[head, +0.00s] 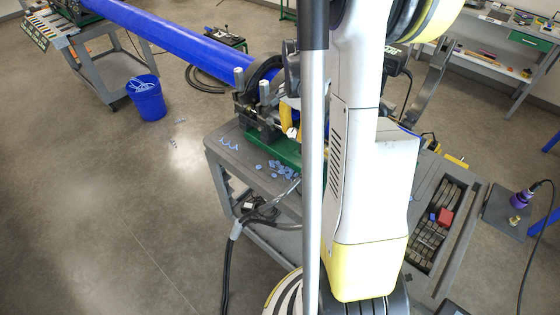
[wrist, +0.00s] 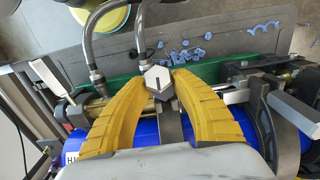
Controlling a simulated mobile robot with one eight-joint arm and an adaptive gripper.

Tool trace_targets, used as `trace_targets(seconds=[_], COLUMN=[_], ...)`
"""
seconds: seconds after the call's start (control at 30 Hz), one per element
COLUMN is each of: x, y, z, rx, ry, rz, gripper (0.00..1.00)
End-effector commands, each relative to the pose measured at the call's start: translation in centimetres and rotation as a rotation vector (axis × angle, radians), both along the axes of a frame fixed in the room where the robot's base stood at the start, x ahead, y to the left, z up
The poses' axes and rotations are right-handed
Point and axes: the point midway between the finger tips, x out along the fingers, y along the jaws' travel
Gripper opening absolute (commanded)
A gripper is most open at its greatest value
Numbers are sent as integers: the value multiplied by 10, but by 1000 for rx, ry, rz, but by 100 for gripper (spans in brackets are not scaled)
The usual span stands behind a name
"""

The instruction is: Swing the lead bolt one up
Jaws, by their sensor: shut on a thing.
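In the wrist view, my gripper (wrist: 158,80) has its two yellow ribbed fingers closed around a pale hexagonal bolt head (wrist: 158,78) with a short dark line on its face. I take this to be the lead bolt. Its shank is mostly hidden below the head. The bolt head stands over the clamp of the fusion machine, above the blue pipe (wrist: 145,133). In the head view, one yellow finger of my gripper (head: 290,116) shows beside the clamp (head: 262,118), partly hidden by my own arm and a grey pole.
Two curved metal hoses (wrist: 92,40) rise beside the bolt. Other clamp hardware (wrist: 290,110) stands at the right. Blue shavings (head: 280,168) lie on the grey cart top (head: 228,152). A blue bucket (head: 146,98) stands on the floor, and open floor lies at the left.

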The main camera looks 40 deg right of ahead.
Motion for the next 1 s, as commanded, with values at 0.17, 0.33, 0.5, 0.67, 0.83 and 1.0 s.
trace_targets(seconds=[0.17, 0.33, 0.5, 0.67, 0.83, 1.0], x=[0, 0, 1, 2, 2, 2], y=[-2, -2, -9, -20, -24, -24], z=[1, 2, 7, 14, 15, 15], rx=[-1, -1, -1, -1, -1, -1], ry=[0, 0, 0, 0, 0, 0], rz=[0, -1, -2, -1, -1, 0], gripper=[18, 18, 18, 18, 18, 18])
